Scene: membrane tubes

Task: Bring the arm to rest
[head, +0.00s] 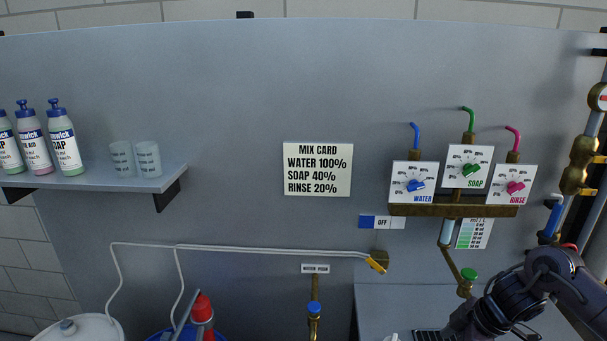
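My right arm (500,305) comes in from the lower right and reaches down to the bottom edge of the head view. Its gripper fingers are below the frame, so I cannot see whether they hold anything. My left arm and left gripper are not in view. Three dial cards, WATER (407,196), SOAP (480,177) and RINSE (502,196), stand on a brown ledge (440,211) with blue, green and pink knobs. The mix card (317,188) on the wall reads water 100%, soap 40%, rinse 20%. A blue-and-white switch plate (382,222) reads OFF.
A brass pipe with a green cap (469,274) stands close to my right arm. A blue-topped brass post (314,308) stands at bottom centre. Pipes and a gauge (600,98) line the right edge. A left shelf (110,182) holds bottles and two cups. The upper wall is clear.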

